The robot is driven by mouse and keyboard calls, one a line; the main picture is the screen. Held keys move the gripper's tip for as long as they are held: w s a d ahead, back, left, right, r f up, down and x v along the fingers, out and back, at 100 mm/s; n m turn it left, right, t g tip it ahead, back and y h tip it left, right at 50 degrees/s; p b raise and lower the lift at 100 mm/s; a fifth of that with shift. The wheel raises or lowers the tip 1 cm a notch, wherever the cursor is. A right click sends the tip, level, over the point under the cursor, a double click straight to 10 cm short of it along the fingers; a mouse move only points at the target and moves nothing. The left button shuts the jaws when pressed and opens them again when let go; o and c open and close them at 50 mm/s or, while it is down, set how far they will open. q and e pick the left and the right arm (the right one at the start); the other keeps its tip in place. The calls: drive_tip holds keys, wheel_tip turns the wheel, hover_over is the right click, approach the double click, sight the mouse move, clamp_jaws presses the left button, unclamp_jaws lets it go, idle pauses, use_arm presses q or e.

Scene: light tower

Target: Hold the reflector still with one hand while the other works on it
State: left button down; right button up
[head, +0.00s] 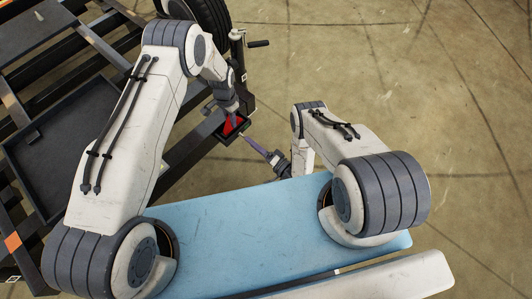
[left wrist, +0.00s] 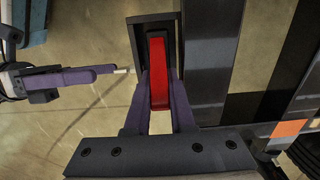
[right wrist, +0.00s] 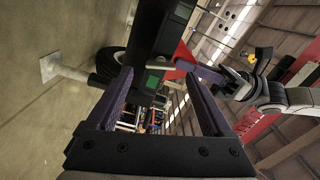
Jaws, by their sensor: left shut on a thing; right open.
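The red reflector (head: 232,125) sits in a black bracket (left wrist: 138,45) at the end of a dark frame beam. My left gripper (left wrist: 160,100) is shut on the reflector (left wrist: 157,65), one purple finger on each side. My right gripper (head: 248,142) is open, its purple fingers pointing at the bracket's side. In the right wrist view the fingers (right wrist: 160,82) are apart, with the dark bracket beyond them. A short pale rod (left wrist: 123,71) shows between the right fingertips and the bracket; I cannot tell whether the fingers touch it.
A dark metal frame with a tray (head: 70,145) lies to the left. A wheel (head: 205,15) and a post with a crank handle (head: 258,44) stand behind the bracket. My blue base is in front. The concrete floor (head: 400,80) to the right is clear.

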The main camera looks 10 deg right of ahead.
drive_tip(key=v, duration=0.8)
drive_tip(key=shift+s, duration=0.15)
drive_tip(key=shift+d, duration=0.1)
use_arm(q)
drive_tip(key=c, duration=0.7)
unclamp_jaws()
